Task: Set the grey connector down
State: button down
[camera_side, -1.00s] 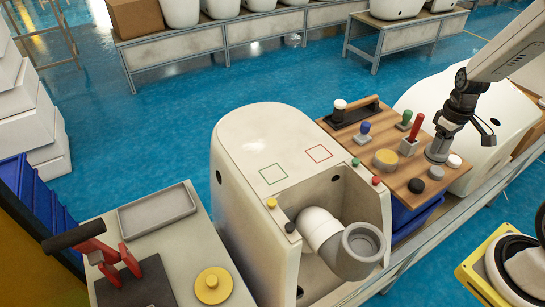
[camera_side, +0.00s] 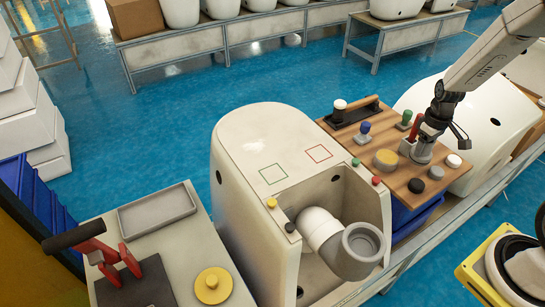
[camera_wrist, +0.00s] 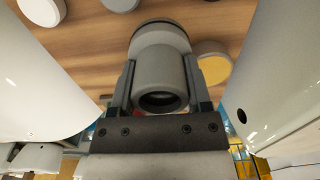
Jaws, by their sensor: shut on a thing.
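The grey connector (camera_side: 422,152) is a short, stepped cylinder above the wooden board (camera_side: 385,142) in the side view. My gripper (camera_side: 434,128) is shut on it; in the wrist view, the two fingers press the sides of the connector (camera_wrist: 160,72), whose round opening faces the camera. I cannot tell whether its lower end touches the board. It is close to the red-handled tool (camera_side: 416,128), partly covering it in the side view.
The board also carries a yellow-topped disc (camera_side: 386,159), a black disc (camera_side: 416,186), a white disc (camera_side: 453,161), stamps and a brown-handled tool. The white toilet body (camera_side: 250,150) with a bent pipe (camera_side: 318,226) stands to the left. Small gaps of bare wood lie between items.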

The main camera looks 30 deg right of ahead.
jog(key=shift+w+f, duration=0.15)
jog(key=shift+f, duration=1.6)
jog(key=shift+f, duration=0.1)
grip_release()
jog(key=shift+r, duration=6.15)
